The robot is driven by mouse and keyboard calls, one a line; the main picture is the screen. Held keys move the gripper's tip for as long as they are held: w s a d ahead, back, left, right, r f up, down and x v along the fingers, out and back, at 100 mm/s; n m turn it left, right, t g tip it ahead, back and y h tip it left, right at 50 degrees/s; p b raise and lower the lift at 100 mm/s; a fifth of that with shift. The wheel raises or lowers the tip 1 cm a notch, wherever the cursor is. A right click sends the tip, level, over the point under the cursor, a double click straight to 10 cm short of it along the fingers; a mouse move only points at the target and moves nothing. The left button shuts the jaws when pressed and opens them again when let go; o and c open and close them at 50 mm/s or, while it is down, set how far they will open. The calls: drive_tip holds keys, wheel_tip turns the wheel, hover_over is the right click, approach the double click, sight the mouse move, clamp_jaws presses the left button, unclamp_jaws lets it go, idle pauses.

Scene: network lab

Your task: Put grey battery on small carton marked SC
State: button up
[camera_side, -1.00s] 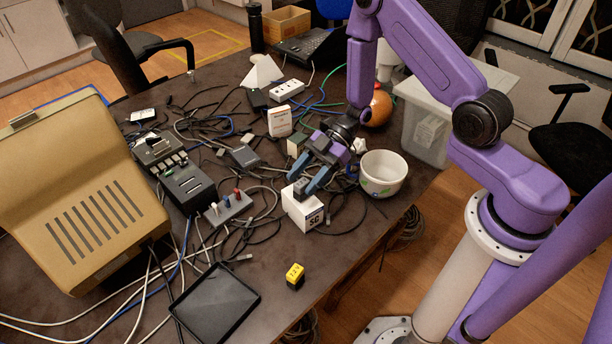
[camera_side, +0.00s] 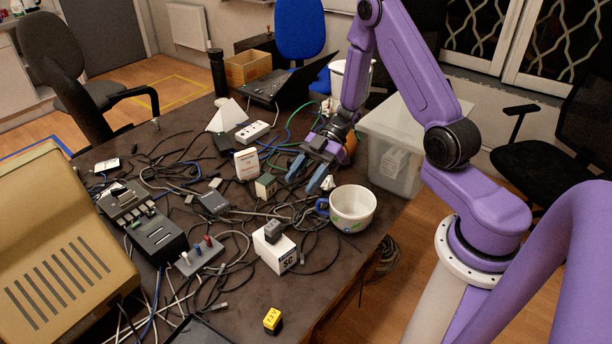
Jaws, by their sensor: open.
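The small white carton marked SC (camera_side: 270,254) stands on the table, its label facing front right. The grey battery (camera_side: 274,230) rests on top of the carton, near its upper edge. My gripper (camera_side: 305,180) is open and empty, above and to the right of the battery, apart from both battery and carton. Its blue-grey fingers point down and left, close to a small green-and-beige block (camera_side: 265,186).
A white bowl (camera_side: 353,208) stands right of the carton. A yellow block (camera_side: 272,320) sits near the front edge. A grey switch block (camera_side: 201,255) and black device (camera_side: 158,240) lie left among cables. A clear bin (camera_side: 400,150) is behind.

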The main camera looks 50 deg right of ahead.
drive_tip(key=w+a+r+t+h, duration=0.3)
drive_tip(key=w+t+h, duration=0.1)
drive_tip(key=w+h, duration=0.2)
wheel_tip(320, 180, up, 5)
drive_tip(key=s+a+m+t+h, duration=0.2)
drive_tip(key=s+a+m+h, duration=0.1)
drive_tip(key=s+d+r+m+g+h, duration=0.1)
drive_tip(key=s+r+g, duration=0.1)
drive_tip(key=s, duration=1.1)
drive_tip(key=s+d+r+g+h, duration=0.1)
drive_tip(key=s+r+g, duration=0.2)
drive_tip(key=s, duration=1)
drive_tip(key=shift+s+m+g+h, duration=0.25)
drive_tip(key=shift+m+g+h, duration=0.15)
drive_tip(key=shift+g, duration=0.2)
